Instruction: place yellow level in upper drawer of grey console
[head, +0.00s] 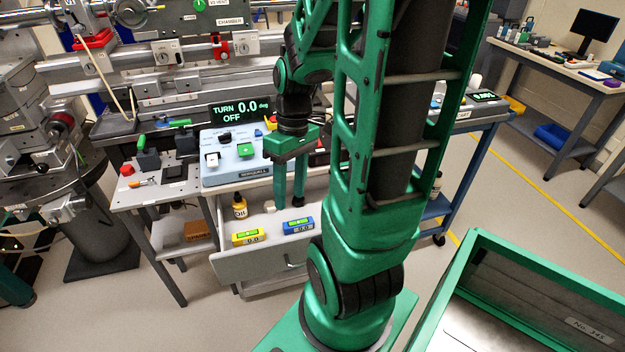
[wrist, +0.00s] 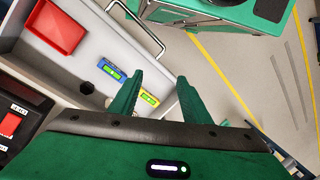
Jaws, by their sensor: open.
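The yellow level (head: 247,238) lies in the open drawer (head: 262,256) below the console top, near its front left corner. The wrist view shows the yellow level (wrist: 149,99) beyond my fingers, between them in the picture. A similar blue level (head: 298,226) lies to its right in the drawer and also shows in the wrist view (wrist: 111,70). My gripper (head: 287,205) is open and empty, pointing down over the drawer; its fingers also show in the wrist view (wrist: 158,80). I see no contact with either level. My arm hides the drawer's right part in the head view.
A bottle (head: 240,207) stands at the drawer's back left. A red tray (wrist: 56,27) lies in the drawer in the wrist view. The drawer's handle (wrist: 148,28) juts forward. A blue control panel (head: 232,165) sits above. A green-rimmed bin (head: 530,270) stands at right.

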